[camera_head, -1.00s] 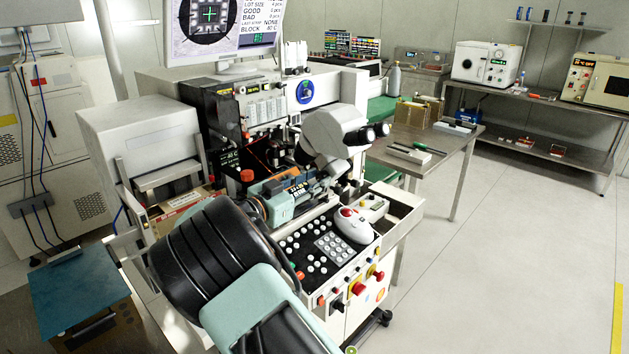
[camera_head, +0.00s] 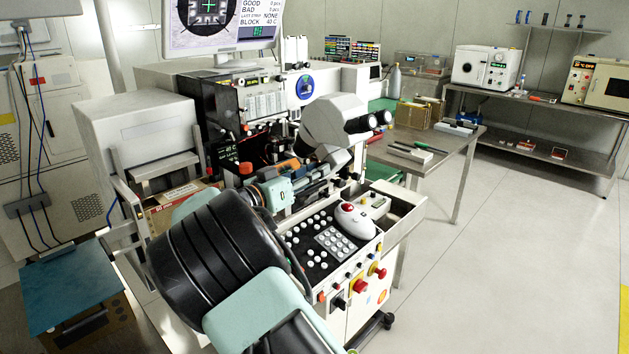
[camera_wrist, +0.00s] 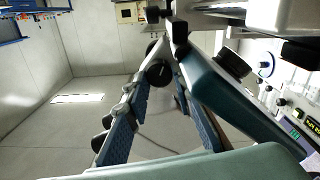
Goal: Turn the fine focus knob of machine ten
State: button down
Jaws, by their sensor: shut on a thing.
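The bonding machine (camera_head: 262,103) carries a white microscope head (camera_head: 333,118) with black eyepieces. My gripper (camera_head: 322,172) reaches in from the lower left, below the microscope head. In the wrist view my gripper (camera_wrist: 160,80) has its two blue-grey fingers closing in around a dark round knob (camera_wrist: 158,72) with a pale mark on its face. The fingers are shut on this knob at their tips. In the head view the knob is hidden or too small to make out.
A control panel (camera_head: 306,256) with buttons, a keypad and a white trackball unit (camera_head: 354,220) lies just below my gripper. A monitor (camera_head: 222,27) stands above the machine. A steel table (camera_head: 440,142) is to the right, and the floor beyond is clear.

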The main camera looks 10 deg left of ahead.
jog(key=shift+n+b, duration=0.7)
jog(key=shift+n, duration=0.4)
jog(key=c, duration=1.7)
grip_release()
jog(key=shift+o, duration=0.2)
